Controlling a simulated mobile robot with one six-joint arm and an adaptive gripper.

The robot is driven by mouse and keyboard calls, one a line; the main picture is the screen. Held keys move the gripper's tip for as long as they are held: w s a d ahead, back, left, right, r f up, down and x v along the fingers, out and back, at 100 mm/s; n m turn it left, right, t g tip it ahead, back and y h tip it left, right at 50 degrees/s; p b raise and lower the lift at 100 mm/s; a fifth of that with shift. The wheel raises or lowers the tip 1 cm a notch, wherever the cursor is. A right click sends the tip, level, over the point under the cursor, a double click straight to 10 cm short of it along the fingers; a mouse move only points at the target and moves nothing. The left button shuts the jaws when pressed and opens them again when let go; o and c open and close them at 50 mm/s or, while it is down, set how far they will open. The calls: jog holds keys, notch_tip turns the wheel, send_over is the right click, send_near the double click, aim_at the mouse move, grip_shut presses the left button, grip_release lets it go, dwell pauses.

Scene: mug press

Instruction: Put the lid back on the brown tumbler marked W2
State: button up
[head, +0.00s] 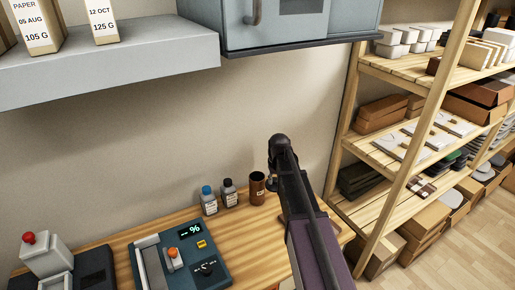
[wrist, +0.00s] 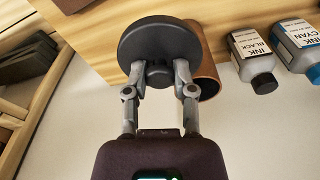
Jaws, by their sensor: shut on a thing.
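The brown tumbler (head: 257,187) stands upright on the wooden bench, beside the ink bottles. In the wrist view the tumbler (wrist: 209,72) is partly hidden behind the lid and the right finger. No W2 mark can be read on it. The lid (wrist: 150,38) is a dark round disc with a small knob. My gripper (wrist: 160,76) is shut on the lid's knob, with a finger on each side. The lid overlaps the tumbler in the picture, offset to its left; how far apart they are I cannot tell. In the head view my arm mostly hides the gripper and lid.
An ink black bottle (head: 229,193) and an ink cyan bottle (head: 208,200) stand left of the tumbler. A press with a percent display (head: 180,261) is further left. A wall shelf (head: 110,66) and grey cabinet (head: 300,25) hang above; a wooden rack (head: 400,147) stands right.

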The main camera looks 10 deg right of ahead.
jog(key=w+a+r+p, duration=0.4)
jog(key=w+a+r, duration=0.1)
jog(key=w+r, duration=0.1)
jog(key=shift+w+a+p, duration=0.4)
jog(key=shift+w, duration=0.45)
jog(key=shift+f, duration=0.2)
notch_tip(320, 180, down, 6)
jog(key=b, duration=0.6)
jog(key=shift+f+b, duration=0.1)
jog(key=shift+b, duration=0.3)
dwell(1.8)
jog(key=o, duration=1)
jog(key=shift+o, duration=0.3)
